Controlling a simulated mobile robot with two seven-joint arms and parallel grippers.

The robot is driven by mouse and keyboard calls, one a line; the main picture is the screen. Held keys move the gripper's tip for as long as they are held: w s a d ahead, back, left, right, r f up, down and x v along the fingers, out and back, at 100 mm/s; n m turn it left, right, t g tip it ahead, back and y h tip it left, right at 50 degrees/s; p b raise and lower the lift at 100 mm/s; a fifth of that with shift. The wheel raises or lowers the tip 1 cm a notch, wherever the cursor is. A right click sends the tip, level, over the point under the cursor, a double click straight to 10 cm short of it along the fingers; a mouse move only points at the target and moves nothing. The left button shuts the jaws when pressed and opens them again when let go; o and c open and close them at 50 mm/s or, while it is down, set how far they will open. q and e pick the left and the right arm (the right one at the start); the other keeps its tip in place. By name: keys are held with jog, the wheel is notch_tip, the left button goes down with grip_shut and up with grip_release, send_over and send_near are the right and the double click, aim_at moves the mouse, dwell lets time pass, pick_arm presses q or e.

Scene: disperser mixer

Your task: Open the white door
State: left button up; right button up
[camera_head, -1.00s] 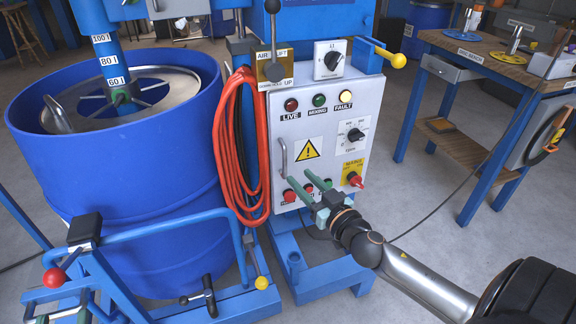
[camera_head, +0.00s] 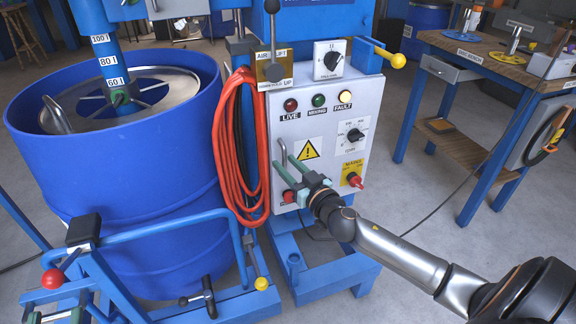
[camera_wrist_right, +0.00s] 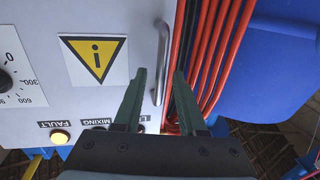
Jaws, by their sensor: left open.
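The white door (camera_head: 312,125) is the front panel of a control box and looks shut. Its grey bar handle (camera_head: 282,152) is at its left edge and also shows in the right wrist view (camera_wrist_right: 161,60). My right gripper (camera_head: 284,163) is open in front of the handle, its green fingers pointing at the panel. In the right wrist view the fingertips (camera_wrist_right: 160,72) lie on either side of the handle; contact cannot be told.
Red hoses (camera_head: 238,150) hang just left of the door. A large blue drum (camera_head: 120,190) stands further left, with a blue clamp frame (camera_head: 165,231) in front. A workbench (camera_head: 470,60) is at the right. Open floor lies between bench and box.

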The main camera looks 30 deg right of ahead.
grip_shut()
dwell(1.2)
